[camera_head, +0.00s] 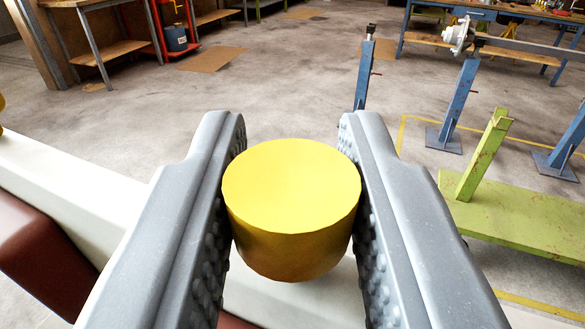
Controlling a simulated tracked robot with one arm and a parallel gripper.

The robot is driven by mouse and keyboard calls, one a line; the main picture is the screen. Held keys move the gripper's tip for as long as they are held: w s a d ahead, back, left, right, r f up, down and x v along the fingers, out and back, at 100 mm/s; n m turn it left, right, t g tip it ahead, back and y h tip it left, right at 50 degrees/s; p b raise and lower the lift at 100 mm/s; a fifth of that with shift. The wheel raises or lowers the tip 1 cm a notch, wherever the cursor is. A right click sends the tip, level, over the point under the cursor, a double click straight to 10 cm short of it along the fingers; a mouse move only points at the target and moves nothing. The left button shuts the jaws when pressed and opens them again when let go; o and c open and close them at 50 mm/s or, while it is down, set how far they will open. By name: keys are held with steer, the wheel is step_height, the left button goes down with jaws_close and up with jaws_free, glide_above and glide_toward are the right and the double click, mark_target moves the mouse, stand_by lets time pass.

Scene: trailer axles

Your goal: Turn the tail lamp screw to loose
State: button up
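A round yellow knob (291,195), which looks like the tail lamp screw, stands up from a white surface (80,178) in the middle of the view. My gripper (292,122) has one grey finger on each side of the knob. Both studded pads appear to touch its sides. The flat top of the knob is plain, with no mark that shows its turn. Its lower end and the white surface below are partly hidden. A dark red part (35,240), perhaps the lamp, lies along the white surface at lower left.
A bit of another yellow thing (2,113) shows at the left edge. A green platform (520,215) with an upright post stands at right, near blue stands (458,105). Workbenches (490,35) line the back. The grey floor (290,75) ahead is mostly clear.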

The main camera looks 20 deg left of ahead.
mark_target(295, 269)
steer(key=o, duration=0.4)
steer(key=shift+r, duration=0.1)
steer(key=shift+c, duration=0.2)
steer(key=shift+s, duration=0.1)
steer(key=shift+s, duration=0.1)
steer(key=shift+s+d+b, duration=0.3)
steer(key=shift+s, duration=0.2)
steer(key=shift+b+v, duration=0.75)
steer(key=shift+v, duration=1.6)
steer(key=b+v, duration=0.1)
steer(key=v, duration=0.6)
steer(key=shift+s+b, duration=0.2)
steer(key=shift+b, duration=0.15)
steer(key=shift+d, duration=0.1)
